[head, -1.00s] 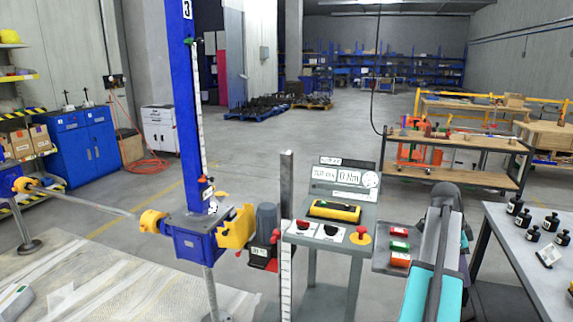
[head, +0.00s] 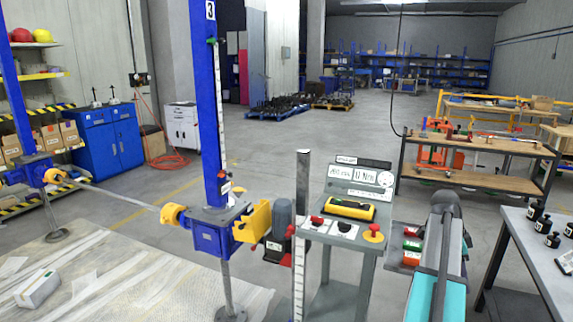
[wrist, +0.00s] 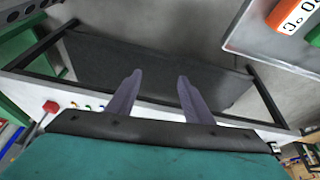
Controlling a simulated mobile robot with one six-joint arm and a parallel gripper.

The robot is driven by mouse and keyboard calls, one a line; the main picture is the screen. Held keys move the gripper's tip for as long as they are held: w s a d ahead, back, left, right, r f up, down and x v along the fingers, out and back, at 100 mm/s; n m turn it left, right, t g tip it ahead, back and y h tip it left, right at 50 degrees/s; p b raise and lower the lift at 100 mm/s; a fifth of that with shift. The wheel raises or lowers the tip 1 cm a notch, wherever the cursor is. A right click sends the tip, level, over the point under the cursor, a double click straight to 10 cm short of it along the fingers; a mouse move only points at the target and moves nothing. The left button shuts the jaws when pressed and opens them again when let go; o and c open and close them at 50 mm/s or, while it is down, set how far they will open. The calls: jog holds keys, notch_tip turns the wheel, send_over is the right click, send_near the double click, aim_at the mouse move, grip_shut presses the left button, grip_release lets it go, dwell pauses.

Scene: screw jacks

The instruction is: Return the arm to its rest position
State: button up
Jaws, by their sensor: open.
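My arm shows in the head view at the lower right, as teal and grey links (head: 436,290) folded close to my body. My gripper (wrist: 159,76) shows in the wrist view with its two grey fingers apart and nothing between them. A dark flat panel (wrist: 150,60) in a frame lies beyond the fingertips; they appear clear of it. In the head view I cannot make out the gripper's fingers behind the links.
The control desk (head: 345,232) with a yellow pendant (head: 350,209) stands left of my arm. Small coloured boxes (head: 412,246) sit beside the arm. A grey table (head: 535,245) with black bottles is at right. A blue screw jack (head: 212,235) stands left of the desk.

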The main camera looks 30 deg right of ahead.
jog(key=w+a+f+n+g, duration=0.1)
jog(key=w+a+f+n, duration=0.3)
jog(key=a+f, duration=0.65)
jog(key=w+a+f+n+y, duration=0.1)
jog(key=w+a+f, duration=0.5)
jog(key=a+f, duration=0.4)
jog(key=w+a+f+n+g, duration=0.1)
jog(key=w+a+f+n, duration=0.3)
jog(key=a+f, duration=0.6)
jog(key=s+a+f+n, duration=0.25)
jog(key=a+f, duration=0.25)
jog(key=a, duration=0.4)
jog(key=s+a+f+n, duration=0.25)
jog(key=a+f, duration=0.35)
jog(key=a, duration=0.3)
jog(key=s+a+f+n+y, duration=0.1)
jog(key=s+a+f+n, duration=0.8)
jog(key=s+a+n, duration=0.4)
jog(key=shift+s+y, duration=0.4)
jog(key=shift+s, duration=0.2)
jog(key=shift+r, duration=0.1)
